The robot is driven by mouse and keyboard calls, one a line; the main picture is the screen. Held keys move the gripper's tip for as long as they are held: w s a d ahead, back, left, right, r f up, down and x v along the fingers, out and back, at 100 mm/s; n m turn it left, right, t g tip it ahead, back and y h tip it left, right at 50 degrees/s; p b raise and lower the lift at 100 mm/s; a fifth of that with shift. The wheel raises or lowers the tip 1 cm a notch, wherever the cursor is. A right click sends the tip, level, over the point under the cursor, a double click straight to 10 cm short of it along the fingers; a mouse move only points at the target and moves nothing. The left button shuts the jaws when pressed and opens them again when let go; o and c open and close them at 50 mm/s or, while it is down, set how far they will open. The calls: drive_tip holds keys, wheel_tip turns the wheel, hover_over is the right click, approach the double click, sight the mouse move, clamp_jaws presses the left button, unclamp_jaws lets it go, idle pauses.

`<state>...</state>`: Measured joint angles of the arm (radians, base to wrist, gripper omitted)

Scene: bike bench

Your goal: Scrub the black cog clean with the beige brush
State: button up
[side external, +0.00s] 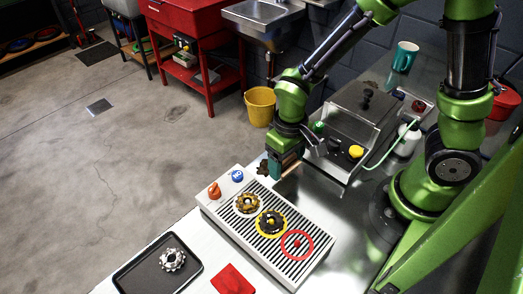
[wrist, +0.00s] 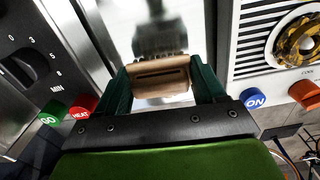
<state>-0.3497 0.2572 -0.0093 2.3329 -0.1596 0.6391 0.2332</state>
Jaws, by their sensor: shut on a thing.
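My gripper (side external: 283,165) is above the bench, between the ribbed grate unit and the steel machine. In the wrist view its two green fingers (wrist: 160,84) are shut on the beige brush (wrist: 158,70), a tan block with its bristle edge pointing away. The wrist view does not show the black cog.
A silver cog (side external: 172,260) lies on a dark tray (side external: 126,279). A red cloth (side external: 232,281) lies in front. The steel machine (side external: 340,140) stands right of my gripper.

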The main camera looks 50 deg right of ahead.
sight(264, 227)
drive_tip(key=r, duration=0.7)
drive_tip(key=shift+s+a+r, duration=0.1)
drive_tip(key=shift+a+r, duration=0.05)
drive_tip(key=shift+a, duration=0.25)
drive_tip(key=s+a+r+n, duration=0.4)
drive_tip(key=s+a+n, duration=0.3)
drive_tip(key=a+n, duration=0.6)
drive_tip(key=shift+s+d+f+n, duration=0.1)
drive_tip(key=shift+d+f+n, duration=0.25)
drive_tip(key=shift+f+n, duration=0.65)
drive_tip(key=shift+s+d+f+n, duration=0.1)
drive_tip(key=shift+d+f+n, duration=0.25)
drive_tip(key=shift+f+n, duration=0.55)
drive_tip(key=shift+d+f+n, duration=0.35)
drive_tip(key=shift+f+n, duration=0.25)
drive_tip(key=shift+f, duration=1.4)
drive_tip(key=shift+a+r, duration=0.25)
drive_tip(key=shift+a, duration=0.1)
drive_tip(key=shift+c, duration=0.4)
drive_tip(key=shift+a+f, duration=0.1)
drive_tip(key=shift+a, duration=0.2)
drive_tip(key=shift+a+f, duration=0.1)
drive_tip(key=shift+a, duration=1.3)
drive_tip(key=shift+d, duration=2)
drive_tip(key=shift+a, duration=2)
drive_tip(key=shift+r, duration=4.1)
